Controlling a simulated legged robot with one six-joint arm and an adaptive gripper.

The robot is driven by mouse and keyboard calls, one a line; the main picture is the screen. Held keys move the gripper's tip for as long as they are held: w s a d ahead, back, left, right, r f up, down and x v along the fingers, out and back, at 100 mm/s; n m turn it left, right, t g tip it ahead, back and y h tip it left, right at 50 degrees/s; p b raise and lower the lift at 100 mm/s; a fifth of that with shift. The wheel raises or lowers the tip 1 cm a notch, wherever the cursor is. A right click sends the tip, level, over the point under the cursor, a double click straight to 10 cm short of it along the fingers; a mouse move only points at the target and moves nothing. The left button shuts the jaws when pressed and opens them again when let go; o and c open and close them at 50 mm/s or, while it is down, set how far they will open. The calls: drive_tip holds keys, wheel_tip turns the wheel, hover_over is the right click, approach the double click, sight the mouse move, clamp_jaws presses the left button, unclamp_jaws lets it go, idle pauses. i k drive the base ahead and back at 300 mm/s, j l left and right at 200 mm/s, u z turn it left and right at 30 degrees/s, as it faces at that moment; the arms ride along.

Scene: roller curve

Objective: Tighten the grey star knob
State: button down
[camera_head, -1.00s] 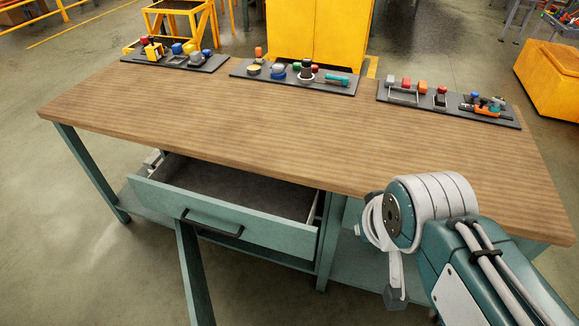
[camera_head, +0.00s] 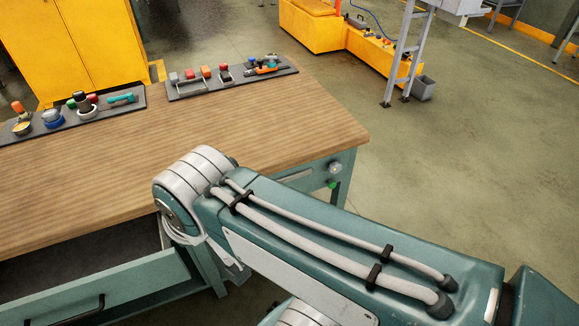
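A small grey knob (camera_head: 334,168) sits on the right end of the workbench, just under the wooden top; it is too small to tell whether it is star-shaped. A green knob or button (camera_head: 332,185) is right below it. My arm crosses the lower middle and right of the view, with its elbow over the bench's front edge. My gripper is not in view, so I cannot tell whether it holds anything.
The wooden benchtop (camera_head: 130,170) is clear in front of two dark panels of controls (camera_head: 230,84) (camera_head: 70,125). An open drawer (camera_head: 110,285) juts out at lower left. Floor is free right of the bench.

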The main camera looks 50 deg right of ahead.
sight(334, 168)
drive_tip(key=z, duration=2.15)
